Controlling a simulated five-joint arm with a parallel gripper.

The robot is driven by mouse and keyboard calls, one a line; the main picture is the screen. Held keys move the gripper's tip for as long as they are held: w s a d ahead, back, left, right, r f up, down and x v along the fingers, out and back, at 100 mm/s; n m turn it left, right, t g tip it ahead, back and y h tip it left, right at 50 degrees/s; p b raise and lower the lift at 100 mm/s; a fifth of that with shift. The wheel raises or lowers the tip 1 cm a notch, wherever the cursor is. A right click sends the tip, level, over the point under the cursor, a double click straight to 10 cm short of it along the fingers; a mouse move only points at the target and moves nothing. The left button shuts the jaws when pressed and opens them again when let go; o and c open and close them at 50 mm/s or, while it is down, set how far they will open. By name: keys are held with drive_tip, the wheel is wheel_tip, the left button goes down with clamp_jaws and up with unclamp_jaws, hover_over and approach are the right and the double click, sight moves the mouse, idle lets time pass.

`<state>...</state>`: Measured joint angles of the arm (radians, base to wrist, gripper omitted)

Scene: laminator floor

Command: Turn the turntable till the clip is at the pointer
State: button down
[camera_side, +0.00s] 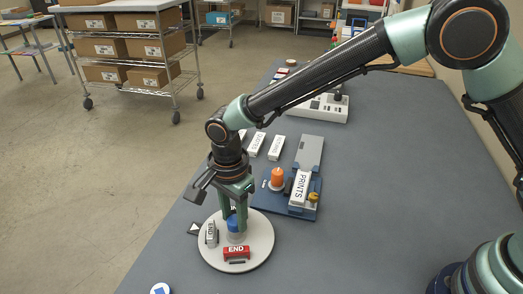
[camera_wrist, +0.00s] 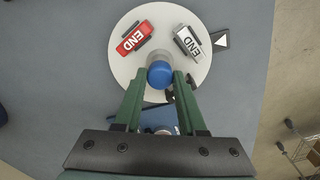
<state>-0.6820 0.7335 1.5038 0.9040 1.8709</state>
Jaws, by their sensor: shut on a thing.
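The turntable (camera_side: 262,245) is a pale round disc with a blue knob (camera_side: 237,224) at its centre. A small black piece (camera_wrist: 169,97), perhaps the clip, lies by the right finger, partly hidden. The pointer (camera_wrist: 221,40), a black-edged white triangle, lies just outside the rim, beside the white END block; it also shows in the side view (camera_side: 194,229). My gripper (camera_wrist: 160,77) points down, shut on the blue knob (camera_wrist: 160,73).
Behind the disc, a blue tray (camera_side: 268,205) holds an orange knob, a white PRINTS block (camera_side: 300,187) and a yellow knob.

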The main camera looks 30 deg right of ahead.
sight(235, 219)
drive_tip(key=shift+m, duration=6.5)
drive_tip(key=shift+c, duration=2.4)
unclamp_jaws()
wheel_tip(235, 219, up, 12)
drive_tip(key=shift+r, duration=0.1)
